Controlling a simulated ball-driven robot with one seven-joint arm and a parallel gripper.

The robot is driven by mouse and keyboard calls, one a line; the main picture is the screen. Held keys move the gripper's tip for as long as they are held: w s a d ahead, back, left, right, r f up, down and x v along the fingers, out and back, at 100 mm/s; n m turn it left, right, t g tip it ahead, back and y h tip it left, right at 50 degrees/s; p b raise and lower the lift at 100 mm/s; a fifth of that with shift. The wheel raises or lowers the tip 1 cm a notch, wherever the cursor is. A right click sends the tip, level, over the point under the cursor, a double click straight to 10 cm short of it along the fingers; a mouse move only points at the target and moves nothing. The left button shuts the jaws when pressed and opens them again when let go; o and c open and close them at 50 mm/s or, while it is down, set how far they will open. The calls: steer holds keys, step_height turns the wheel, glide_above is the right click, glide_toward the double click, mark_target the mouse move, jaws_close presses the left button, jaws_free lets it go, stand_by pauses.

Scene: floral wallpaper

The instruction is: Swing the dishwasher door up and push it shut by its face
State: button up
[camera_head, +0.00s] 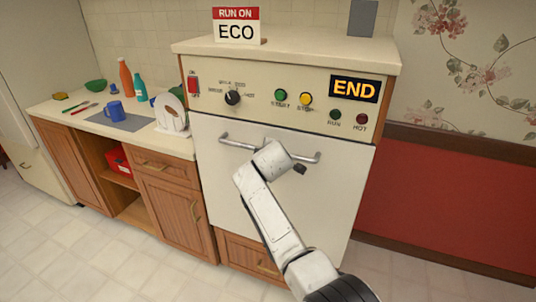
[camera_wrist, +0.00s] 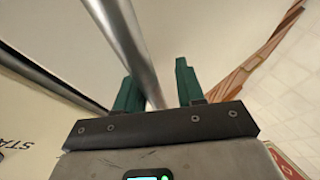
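The dishwasher door (camera_head: 220,175) is a plain cream panel. It stands upright below the control panel, and I cannot tell whether it is fully shut. A metal bar handle (camera_head: 238,144) crosses its upper part, and my arm hides the middle of the bar. My gripper's body (camera_head: 272,160) is in front of the handle in the head view, with its fingertips hidden. In the wrist view, my gripper (camera_wrist: 158,88) has two green fingers standing apart. The metal bar (camera_wrist: 128,40) runs toward the gap between them; I cannot tell whether it touches either finger.
The control panel (camera_head: 260,95) above has coloured buttons, a dial and a lit END display (camera_head: 354,89). An ECO sign (camera_head: 236,27) stands on top. A counter (camera_head: 75,115) at left holds a blue mug, bottles and plates. Tiled floor (camera_head: 60,235) is clear in front.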

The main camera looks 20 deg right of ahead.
steer(key=shift+s+d+f, duration=0.2)
steer(key=shift+d, duration=0.2)
steer(key=v, duration=1)
steer(key=shift+a+r+p, duration=0.35)
steer(key=shift+a+p, duration=0.1)
steer(key=shift+a, duration=0.05)
steer(key=shift+s, duration=0.15)
steer(key=shift+c, duration=0.3)
